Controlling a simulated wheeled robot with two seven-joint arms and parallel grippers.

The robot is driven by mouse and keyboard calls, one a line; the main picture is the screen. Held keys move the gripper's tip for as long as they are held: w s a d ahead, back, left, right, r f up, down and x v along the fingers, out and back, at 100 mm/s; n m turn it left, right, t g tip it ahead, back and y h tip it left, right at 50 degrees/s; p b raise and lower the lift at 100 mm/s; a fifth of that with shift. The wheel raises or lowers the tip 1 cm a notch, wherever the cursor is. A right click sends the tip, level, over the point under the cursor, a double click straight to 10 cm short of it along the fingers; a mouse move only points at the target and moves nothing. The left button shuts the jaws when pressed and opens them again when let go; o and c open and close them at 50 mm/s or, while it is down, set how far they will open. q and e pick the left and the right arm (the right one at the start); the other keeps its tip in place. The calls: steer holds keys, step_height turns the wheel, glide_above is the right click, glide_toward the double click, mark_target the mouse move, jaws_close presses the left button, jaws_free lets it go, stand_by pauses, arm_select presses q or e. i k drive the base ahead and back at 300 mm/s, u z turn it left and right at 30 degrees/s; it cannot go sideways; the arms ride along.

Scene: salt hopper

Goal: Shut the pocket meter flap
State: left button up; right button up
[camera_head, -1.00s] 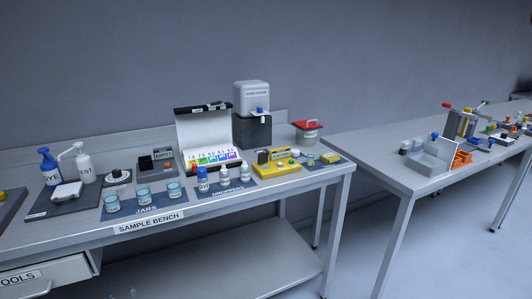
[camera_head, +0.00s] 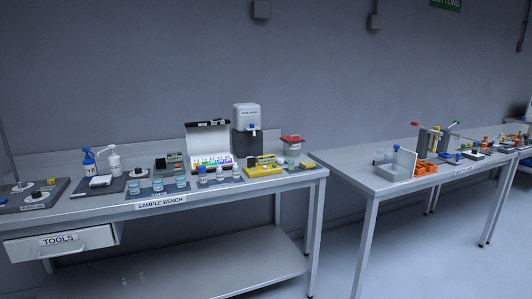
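On the sample bench (camera_head: 240,192) sits a yellow device (camera_head: 263,171) with dark parts on top, near the bench's right end. A small grey device (camera_head: 175,159) with a dark display stands farther left, behind the jars. I cannot tell for sure which of them is the pocket meter, and no flap is clear enough to read as open or shut. Neither of my grippers is in view.
Jars (camera_head: 157,184), dropper bottles (camera_head: 202,174), an upright white colour chart (camera_head: 208,144), a dispenser (camera_head: 246,117) and a red-lidded tub (camera_head: 292,145) crowd the bench. A second table (camera_head: 370,178) stands right, beyond a gap. Open floor (camera_head: 430,260) lies front right.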

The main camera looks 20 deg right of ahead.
mark_target(251, 161)
steer(key=z, duration=0.6)
steer(key=i, duration=1.15)
steer(key=u, duration=0.45)
steer(key=i, duration=0.9)
steer(key=u, duration=0.75)
